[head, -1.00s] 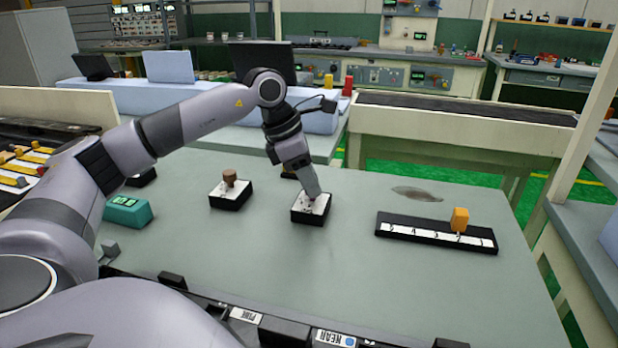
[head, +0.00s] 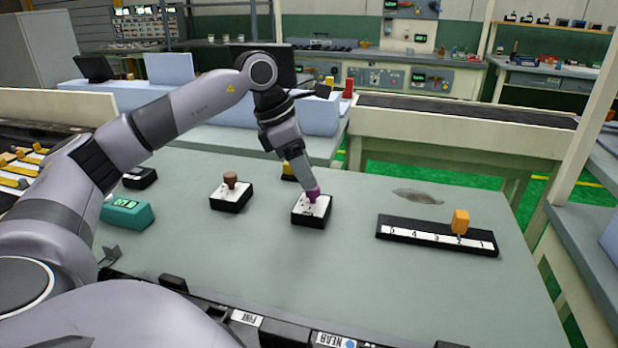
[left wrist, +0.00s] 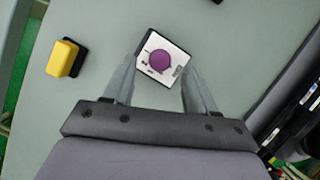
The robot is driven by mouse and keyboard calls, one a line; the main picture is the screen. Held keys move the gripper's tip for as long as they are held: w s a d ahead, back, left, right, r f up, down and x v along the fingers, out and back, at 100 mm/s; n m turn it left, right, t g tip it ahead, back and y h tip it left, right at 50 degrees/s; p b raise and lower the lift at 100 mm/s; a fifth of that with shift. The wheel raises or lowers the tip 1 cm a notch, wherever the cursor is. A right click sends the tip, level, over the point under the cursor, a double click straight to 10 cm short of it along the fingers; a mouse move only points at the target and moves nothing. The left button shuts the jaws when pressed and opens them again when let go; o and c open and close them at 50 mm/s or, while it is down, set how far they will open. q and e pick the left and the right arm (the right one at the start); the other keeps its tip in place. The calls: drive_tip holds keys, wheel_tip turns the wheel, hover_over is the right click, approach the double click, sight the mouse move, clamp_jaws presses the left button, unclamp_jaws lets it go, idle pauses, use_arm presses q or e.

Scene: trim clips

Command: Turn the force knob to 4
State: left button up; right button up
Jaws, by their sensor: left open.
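A purple knob (head: 313,193) sits on a small black box with a white face (head: 303,212) in the middle of the table. In the left wrist view the round knob (left wrist: 159,61) shows, with small marks on the white plate (left wrist: 177,57) around it, too small to read. My left gripper (head: 306,186) is just above and beside the knob in the head view. In the wrist view its open fingers (left wrist: 162,82) stand on either side of the box, and I see no contact with the knob. My right gripper is not in view. I cannot read which control is labelled force.
A brown knob (head: 230,181) on a similar box stands to the left. An orange slider (head: 460,221) is near 2 on a numbered black strip (head: 400,238) at right. A yellow-topped block (left wrist: 63,59) and a teal device (head: 127,212) are also on the table.

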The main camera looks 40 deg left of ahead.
use_arm(q)
drive_tip(key=v, duration=0.3)
drive_tip(key=shift+s+a+r, duration=0.15)
drive_tip(key=shift+r, duration=0.2)
idle(0.4)
